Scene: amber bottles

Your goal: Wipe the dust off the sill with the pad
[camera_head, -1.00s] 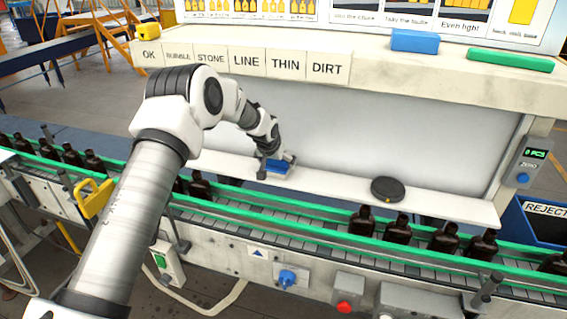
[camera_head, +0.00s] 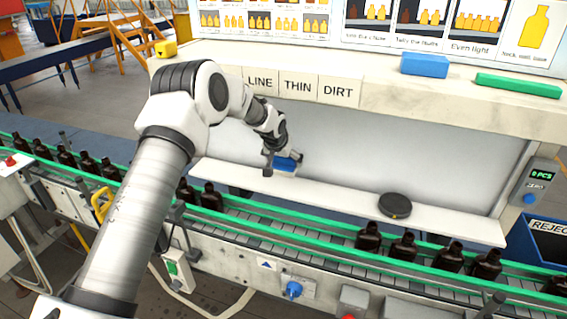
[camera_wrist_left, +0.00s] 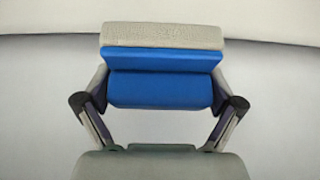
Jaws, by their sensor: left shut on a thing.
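The sill (camera_head: 340,197) is a long pale ledge below the grey back panel, above the conveyor. My left gripper (camera_head: 282,164) is over the left part of the sill, shut on the blue pad (camera_head: 288,162). In the left wrist view, the pad (camera_wrist_left: 160,88) sits between both fingers of the gripper (camera_wrist_left: 160,103), with a pale grey layer along its far side. In the head view the pad appears slightly above the sill; the exact gap is hard to tell. I cannot make out dust on the sill. My right gripper is not in view.
A dark round disc (camera_head: 395,206) lies on the sill's right part. Brown bottles (camera_head: 403,246) stand on the conveyor between green rails (camera_head: 330,253) in front.

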